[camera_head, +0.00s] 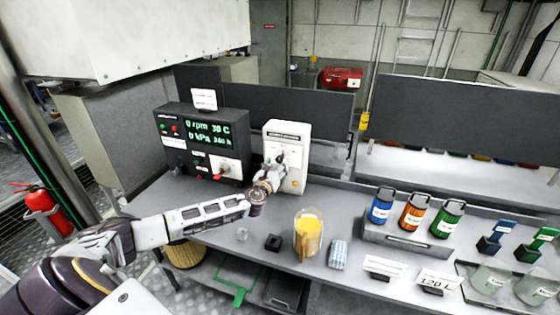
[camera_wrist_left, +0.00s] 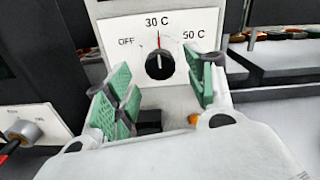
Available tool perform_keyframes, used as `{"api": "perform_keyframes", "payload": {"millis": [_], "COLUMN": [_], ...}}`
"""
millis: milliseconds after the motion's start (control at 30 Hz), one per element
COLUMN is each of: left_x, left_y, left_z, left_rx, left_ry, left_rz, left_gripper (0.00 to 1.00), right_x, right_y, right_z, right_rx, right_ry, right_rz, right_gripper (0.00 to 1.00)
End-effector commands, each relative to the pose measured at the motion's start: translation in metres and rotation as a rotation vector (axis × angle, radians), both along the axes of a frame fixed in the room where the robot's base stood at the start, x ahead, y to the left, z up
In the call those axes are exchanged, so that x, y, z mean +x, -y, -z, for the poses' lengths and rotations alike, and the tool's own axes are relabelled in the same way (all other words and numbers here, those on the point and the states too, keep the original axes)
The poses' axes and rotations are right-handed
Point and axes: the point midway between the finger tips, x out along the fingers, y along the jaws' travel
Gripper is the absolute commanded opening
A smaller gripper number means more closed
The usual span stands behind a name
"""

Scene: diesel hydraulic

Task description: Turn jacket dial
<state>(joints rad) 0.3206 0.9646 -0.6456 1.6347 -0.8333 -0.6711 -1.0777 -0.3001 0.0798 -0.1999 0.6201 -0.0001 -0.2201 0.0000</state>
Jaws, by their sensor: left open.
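The jacket dial (camera_wrist_left: 159,65) is a round black knob on a white plate marked OFF, 30 C and 50 C. Its red pointer stands straight up at 30 C in the left wrist view. The dial sits on the white box (camera_head: 299,133) at the back of the bench, where my gripper mostly hides it in the head view. My left gripper (camera_head: 279,165) is in front of that box. In the left wrist view its green-padded fingers (camera_wrist_left: 161,76) are open, one on each side of the knob, apart from it. My right gripper is not in view.
A black control box (camera_head: 173,139) with a green display reading 30 C stands left of the white box. A beaker of yellow liquid (camera_head: 308,234), a small black block (camera_head: 273,243) and a rack of blue, orange and green canisters (camera_head: 411,215) stand to the right.

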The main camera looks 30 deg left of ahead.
Motion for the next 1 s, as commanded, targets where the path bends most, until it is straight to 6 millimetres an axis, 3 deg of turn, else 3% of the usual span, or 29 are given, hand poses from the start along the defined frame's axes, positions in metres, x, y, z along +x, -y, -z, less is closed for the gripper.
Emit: {"api": "perform_keyframes", "payload": {"millis": [500, 1000], "left_x": [0.038, 0.043], "left_y": [-0.009, -0.010], "left_z": [-0.001, 0.000], "left_rx": [-0.001, 0.000], "left_ry": [0.001, 0.000], "left_rz": [0.000, 0.000], "left_gripper": [0.55, 0.55], "right_x": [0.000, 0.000], "right_y": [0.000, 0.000], "right_z": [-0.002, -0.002], "right_rx": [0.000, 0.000], "right_ry": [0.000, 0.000], "right_rz": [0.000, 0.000], "right_gripper": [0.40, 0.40]}}
